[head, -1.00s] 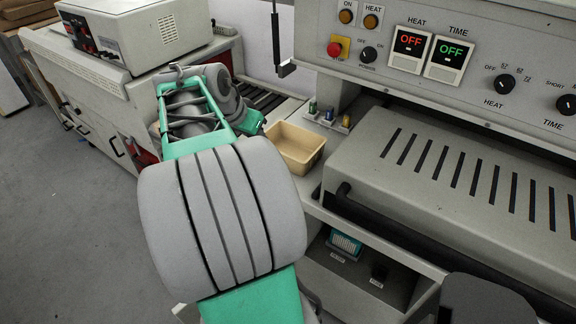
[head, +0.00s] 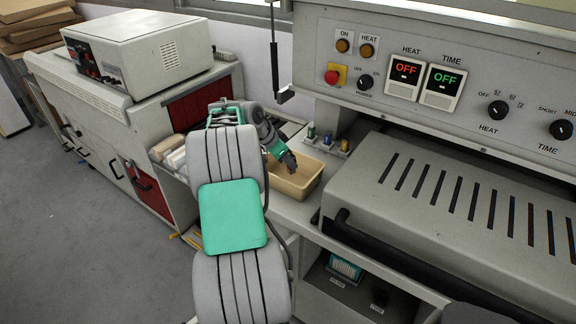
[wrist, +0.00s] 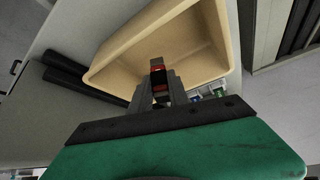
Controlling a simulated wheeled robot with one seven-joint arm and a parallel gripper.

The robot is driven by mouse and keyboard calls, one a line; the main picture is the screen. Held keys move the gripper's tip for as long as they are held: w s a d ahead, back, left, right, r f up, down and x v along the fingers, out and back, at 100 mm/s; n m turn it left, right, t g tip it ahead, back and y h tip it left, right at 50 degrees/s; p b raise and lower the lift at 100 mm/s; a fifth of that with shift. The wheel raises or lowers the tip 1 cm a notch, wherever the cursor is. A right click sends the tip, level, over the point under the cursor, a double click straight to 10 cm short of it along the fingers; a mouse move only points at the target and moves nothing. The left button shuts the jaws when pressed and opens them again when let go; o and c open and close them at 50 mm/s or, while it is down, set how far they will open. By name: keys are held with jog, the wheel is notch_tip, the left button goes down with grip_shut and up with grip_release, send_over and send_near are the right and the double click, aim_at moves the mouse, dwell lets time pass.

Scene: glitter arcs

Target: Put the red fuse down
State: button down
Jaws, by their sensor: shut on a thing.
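The red fuse (wrist: 158,76) is small, red and dark, and sits between my gripper's fingertips in the wrist view. My gripper (head: 290,163) is shut on it and reaches from the left over the tan bin (head: 306,188) in the head view. In the wrist view the gripper (wrist: 158,80) points into the open tan bin (wrist: 112,68), with the fuse in front of its inner wall. I cannot tell the fuse's height above the bin floor. In the head view the fuse is too small to tell apart from the fingertips.
Several small coloured fuses (head: 327,140) stand in a holder on the ledge behind the bin. A large grey machine (head: 450,200) with a slotted cover and dark handle is to the right. A white box-shaped device (head: 140,45) stands on the cabinet at left.

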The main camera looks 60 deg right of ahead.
aim_at(288, 169)
jog(key=f, duration=0.1)
jog(key=f+p, duration=0.1)
jog(key=f, duration=0.1)
jog(key=shift+w+d+f, duration=0.15)
jog(key=shift+d+f, duration=0.05)
jog(key=shift+d, duration=0.05)
jog(key=shift+f, duration=0.4)
jog(key=c, duration=1.3)
grip_release()
jog(key=shift+r, duration=0.1)
jog(key=shift+o, duration=0.2)
